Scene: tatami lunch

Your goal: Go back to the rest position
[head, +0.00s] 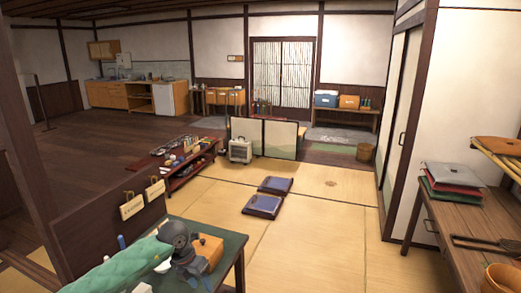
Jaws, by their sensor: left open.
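My left gripper (192,265) is at the bottom of the head view, left of the middle, a dark grey shape with a rounded wrist. It is open, over or beside the dark green table top (228,252). An orange-brown wooden box (208,250) is close to its right in the picture. I cannot tell whether they touch. I see nothing held in its jaws. My right gripper is not in view.
Two dark cushions (275,185) lie on the tatami floor (320,235), which is otherwise clear in the middle. A low red-brown shelf (178,182) with small goods stands to the left. A wooden side table (452,222) with stacked cushions (452,185) stands at the right.

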